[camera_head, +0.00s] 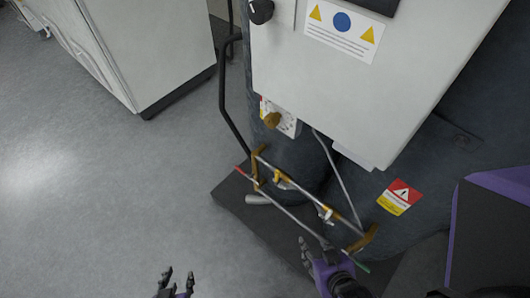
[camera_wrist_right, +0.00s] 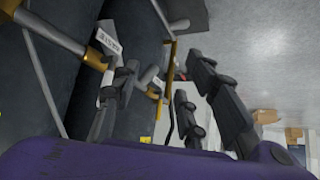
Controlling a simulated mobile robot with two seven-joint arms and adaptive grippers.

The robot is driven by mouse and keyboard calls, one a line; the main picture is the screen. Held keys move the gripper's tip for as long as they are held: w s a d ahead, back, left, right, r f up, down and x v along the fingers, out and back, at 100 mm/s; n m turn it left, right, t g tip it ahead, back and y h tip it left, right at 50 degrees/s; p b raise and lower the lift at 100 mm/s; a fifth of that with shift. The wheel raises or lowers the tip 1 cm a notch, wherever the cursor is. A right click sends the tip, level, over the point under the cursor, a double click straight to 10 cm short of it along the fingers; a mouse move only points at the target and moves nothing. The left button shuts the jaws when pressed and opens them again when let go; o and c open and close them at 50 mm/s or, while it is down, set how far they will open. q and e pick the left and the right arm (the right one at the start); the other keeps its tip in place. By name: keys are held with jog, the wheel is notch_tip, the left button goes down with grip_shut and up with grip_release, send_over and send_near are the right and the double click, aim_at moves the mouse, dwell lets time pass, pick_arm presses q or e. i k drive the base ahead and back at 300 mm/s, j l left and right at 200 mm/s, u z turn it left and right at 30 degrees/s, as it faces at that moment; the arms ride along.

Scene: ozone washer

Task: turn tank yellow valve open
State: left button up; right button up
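The grey tank (camera_head: 293,165) stands behind a pipe assembly (camera_head: 300,188) with brass-yellow fittings. A small yellow valve piece (camera_head: 282,178) sits on the pipe's upper left part, and a brass-yellow knob (camera_head: 272,119) is on a white dial plate above. I cannot tell which is the task's valve. My right gripper (camera_head: 312,250) is below the pipe's lower right part. In the right wrist view its fingers (camera_wrist_right: 160,95) are spread, with pipe fittings and a white labelled tag (camera_wrist_right: 107,41) beyond them; contact cannot be told. My left gripper (camera_head: 178,281) is open and empty over the floor.
A white panel (camera_head: 345,85) with warning labels overhangs the pipes. A black bent rail (camera_head: 223,95) runs down at its left. A white cabinet (camera_head: 150,45) stands at upper left. The grey floor (camera_head: 100,190) at left is clear.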

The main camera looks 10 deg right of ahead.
aim_at(277, 180)
jog(key=z, duration=0.4)
jog(key=j+z, duration=0.1)
jog(key=z, duration=0.35)
jog(key=i+j+z, duration=0.1)
jog(key=z, duration=0.7)
jog(key=j+z, duration=0.1)
jog(key=z, duration=0.35)
jog(key=j+z, duration=0.35)
jog(key=k+j+z, duration=0.1)
jog(key=j+z, duration=0.25)
jog(key=k+j+z, duration=0.1)
jog(key=z, duration=0.2)
jog(key=k+j+z, duration=0.25)
jog(key=j, duration=0.25)
jog(key=k+j+z, duration=0.25)
jog(key=k+j, duration=0.65)
jog(key=j, duration=0.3)
